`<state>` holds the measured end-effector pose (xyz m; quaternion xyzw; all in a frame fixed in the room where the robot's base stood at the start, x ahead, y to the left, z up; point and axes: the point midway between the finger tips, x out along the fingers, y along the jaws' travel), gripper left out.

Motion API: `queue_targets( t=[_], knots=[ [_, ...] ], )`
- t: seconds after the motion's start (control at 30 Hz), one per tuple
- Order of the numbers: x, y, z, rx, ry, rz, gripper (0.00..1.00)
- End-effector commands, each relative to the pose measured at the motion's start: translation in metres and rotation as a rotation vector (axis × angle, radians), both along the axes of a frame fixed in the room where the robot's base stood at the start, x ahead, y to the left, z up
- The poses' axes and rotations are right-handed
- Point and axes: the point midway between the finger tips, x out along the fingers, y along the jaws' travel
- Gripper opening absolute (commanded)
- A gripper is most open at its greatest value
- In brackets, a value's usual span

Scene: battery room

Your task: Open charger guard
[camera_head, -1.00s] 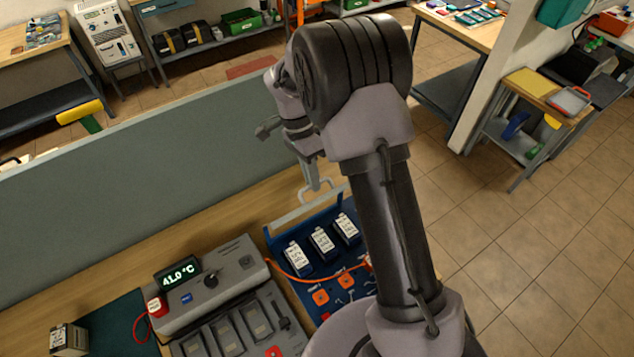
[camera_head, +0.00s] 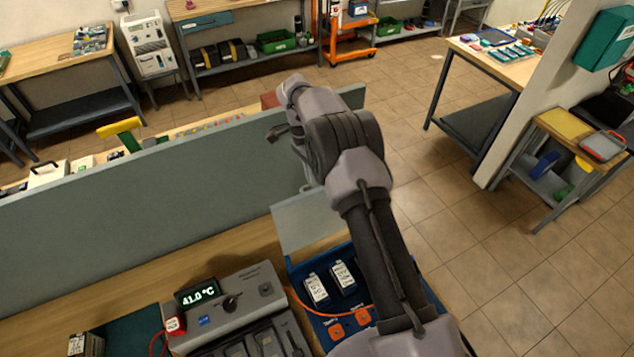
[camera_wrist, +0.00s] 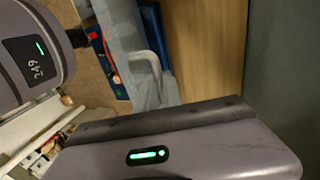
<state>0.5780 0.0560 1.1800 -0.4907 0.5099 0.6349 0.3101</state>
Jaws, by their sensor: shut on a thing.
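The charger guard (camera_head: 303,222) is a pale, see-through panel. It stands raised at the back of the blue tray (camera_head: 296,277), tilted up near the grey partition. The guard also shows in the wrist view (camera_wrist: 122,42), with its pale loop handle (camera_wrist: 149,62) close to my wrist. My gripper (camera_head: 308,182) is at the guard's upper edge, largely hidden behind my arm in the head view. It is shut on the guard handle; the fingertips are hard to make out. White-labelled battery packs (camera_head: 316,289) stand in the blue tray.
A grey charger unit (camera_head: 228,302) reading 41.0 °C stands left of the tray, with an orange cable (camera_head: 305,301) running across to it. The grey partition (camera_head: 130,205) rises behind the bench. Open tiled floor (camera_head: 530,270) lies to the right.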

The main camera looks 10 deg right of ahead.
Motion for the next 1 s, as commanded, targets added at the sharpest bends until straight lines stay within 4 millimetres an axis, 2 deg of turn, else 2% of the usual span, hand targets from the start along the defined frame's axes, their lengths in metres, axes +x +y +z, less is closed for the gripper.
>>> queue_targets(
  t=[0.63, 0.67, 0.77, 1.0],
  knots=[
    [0.0065, 0.0021, -0.0031, 0.001, -0.002, 0.001, 0.00],
    [0.0065, 0.0021, -0.0030, 0.001, -0.002, 0.001, 0.14],
    [0.0065, 0.0021, -0.0031, 0.001, -0.002, 0.000, 0.33],
    [0.0062, 0.0020, -0.0034, 0.000, -0.001, 0.000, 0.33]
  ],
)
